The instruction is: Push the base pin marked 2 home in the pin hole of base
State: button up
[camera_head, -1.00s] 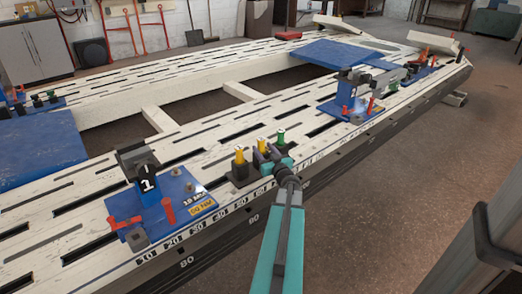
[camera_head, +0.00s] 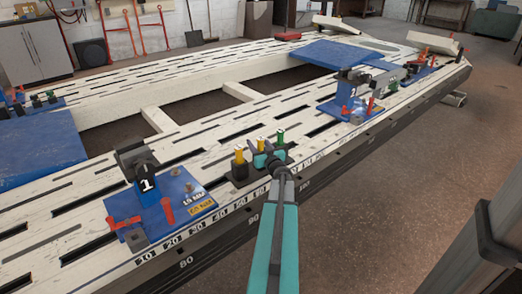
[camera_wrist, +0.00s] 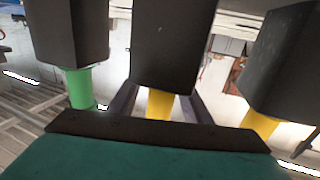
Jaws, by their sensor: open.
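My gripper (camera_head: 262,156) is at the pin holder (camera_head: 238,181) near the bench's front edge. Its jaws are open, one either side of the middle yellow pin (camera_head: 261,145), which also shows between the fingers in the wrist view (camera_wrist: 160,106). I cannot tell whether they touch it. A green pin (camera_head: 281,137) stands on one side and another yellow pin (camera_head: 239,155) on the other. No pin number is readable. A blue base (camera_head: 190,190) with an upright marked 1 lies at left. A second blue base (camera_head: 338,107) lies farther right. No pin hole is clearly visible.
Red handles (camera_head: 168,210) stand on the near blue base. The slotted white bench (camera_head: 100,187) has clear surface between the holder and the far base. Blue plates (camera_head: 325,52) lie on the frame farther back.

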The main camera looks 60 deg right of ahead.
dwell(0.5)
grip_shut()
notch_tip(320, 180, up, 10)
jog(key=p, duration=0.2)
dwell(0.6)
dwell(0.5)
